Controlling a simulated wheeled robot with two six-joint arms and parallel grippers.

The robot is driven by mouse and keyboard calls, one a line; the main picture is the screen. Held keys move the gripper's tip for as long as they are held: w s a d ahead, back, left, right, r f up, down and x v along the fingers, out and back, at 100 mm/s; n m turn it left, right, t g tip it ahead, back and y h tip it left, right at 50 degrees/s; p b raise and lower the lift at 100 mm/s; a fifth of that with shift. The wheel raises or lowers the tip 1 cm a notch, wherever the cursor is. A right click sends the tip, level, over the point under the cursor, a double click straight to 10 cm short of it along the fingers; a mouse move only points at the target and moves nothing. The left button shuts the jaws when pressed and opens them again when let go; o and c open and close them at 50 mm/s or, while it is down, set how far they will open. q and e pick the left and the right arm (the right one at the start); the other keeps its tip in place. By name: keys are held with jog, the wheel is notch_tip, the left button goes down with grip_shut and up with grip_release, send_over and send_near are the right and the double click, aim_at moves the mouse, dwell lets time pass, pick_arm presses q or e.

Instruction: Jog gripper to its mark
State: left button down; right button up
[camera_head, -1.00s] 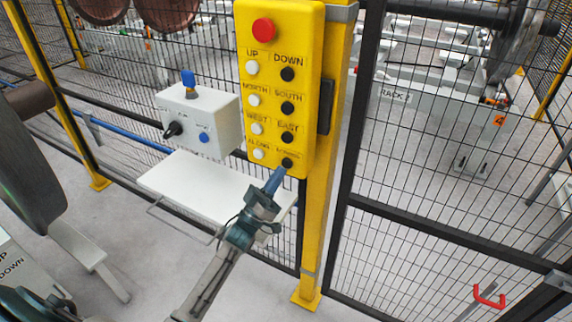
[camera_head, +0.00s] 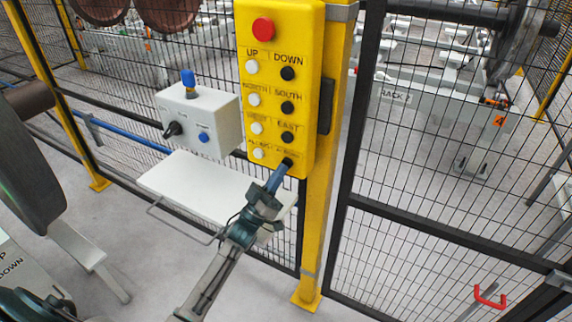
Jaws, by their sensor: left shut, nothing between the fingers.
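A yellow push-button pendant (camera_head: 270,110) hangs on a yellow post, with a red button (camera_head: 263,29) at the top. Below it are rows of white and black buttons labelled UP, DOWN, NORTH, SOUTH, WEST, EAST and a bottom pair with ALONG at left. My left gripper (camera_head: 281,172) comes up from below, shut and empty. Its fingertips are at the bottom right black button (camera_head: 287,161), partly covering it; I cannot tell whether it is pressed in. My right gripper is not in view. The gantry's gripper and its mark cannot be made out.
A white control box (camera_head: 200,122) with a blue-topped knob, a black switch and a blue button stands left of the pendant. A white shelf (camera_head: 195,180) is below it. Black mesh fence surrounds the post (camera_head: 318,230). A red handle (camera_head: 489,297) is at lower right.

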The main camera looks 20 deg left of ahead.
pick_arm(q)
jog(key=shift+w, duration=0.4)
jog(key=shift+s, duration=0.1)
dwell(6.0)
jog(key=shift+s, duration=0.75)
jog(key=shift+s+a+p, duration=0.15)
jog(key=shift+s+p, duration=0.4)
jog(key=shift+s, duration=0.7)
jog(key=shift+s+a+p, duration=0.1)
jog(key=shift+s+p, duration=0.45)
jog(key=shift+s, duration=0.7)
